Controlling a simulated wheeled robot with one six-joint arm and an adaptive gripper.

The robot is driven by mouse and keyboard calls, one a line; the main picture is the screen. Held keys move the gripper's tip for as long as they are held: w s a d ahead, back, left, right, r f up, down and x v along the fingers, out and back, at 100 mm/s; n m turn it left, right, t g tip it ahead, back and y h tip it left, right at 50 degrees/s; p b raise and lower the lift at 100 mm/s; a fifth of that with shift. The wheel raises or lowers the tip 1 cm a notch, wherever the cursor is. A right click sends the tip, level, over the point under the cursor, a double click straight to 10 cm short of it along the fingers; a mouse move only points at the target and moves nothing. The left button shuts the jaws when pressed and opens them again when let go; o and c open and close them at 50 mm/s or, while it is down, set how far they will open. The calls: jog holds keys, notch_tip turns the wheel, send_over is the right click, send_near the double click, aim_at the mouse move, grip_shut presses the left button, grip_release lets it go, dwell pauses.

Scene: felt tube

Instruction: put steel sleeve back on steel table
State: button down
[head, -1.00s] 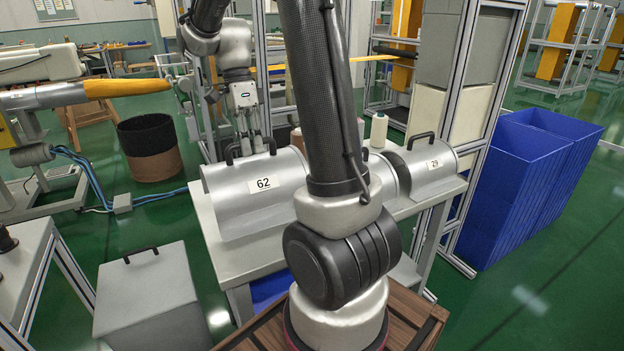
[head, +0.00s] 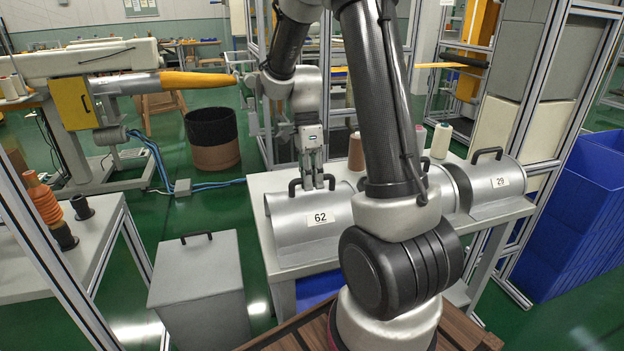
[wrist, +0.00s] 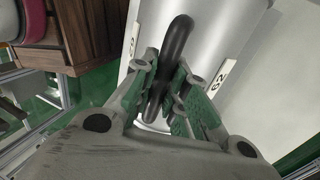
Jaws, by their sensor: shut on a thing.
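The steel sleeve (head: 330,242) is a grey half-round shell labelled 62 with a black handle on top. It sits at the left end of the steel table (head: 262,232) and appears to rest on the tabletop. My gripper (head: 314,184) comes down from above, shut on the sleeve's black handle. In the wrist view my gripper (wrist: 165,92) has its green-padded fingers on both sides of the handle (wrist: 175,45), above the curved steel sleeve (wrist: 222,25). My forearm hides part of the table's middle.
Another sleeve (head: 492,192) labelled 29 stands on the table's right end, with thread cones (head: 441,140) behind. A grey lidded box (head: 205,285) stands on the floor at left. Blue bins (head: 585,225) are at right. A side table (head: 75,265) with spools is far left.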

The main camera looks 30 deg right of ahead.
jog(key=c, duration=1.4)
grip_release()
jog(key=shift+f, duration=0.1)
jog(key=shift+c, duration=0.2)
jog(key=a+v, duration=0.1)
jog(key=v, duration=1)
jog(key=s+a+r+n+t, duration=0.1)
jog(key=s+r+n+t, duration=0.1)
jog(key=s+n, duration=0.7)
jog(key=s+a+r+n+t+h, duration=0.1)
jog(key=s+n+t, duration=0.4)
jog(key=s+n, duration=0.5)
jog(key=shift+s+a+r+n+t, duration=0.3)
jog(key=shift+a+r+n, duration=0.2)
jog(key=shift+r+n, duration=0.7)
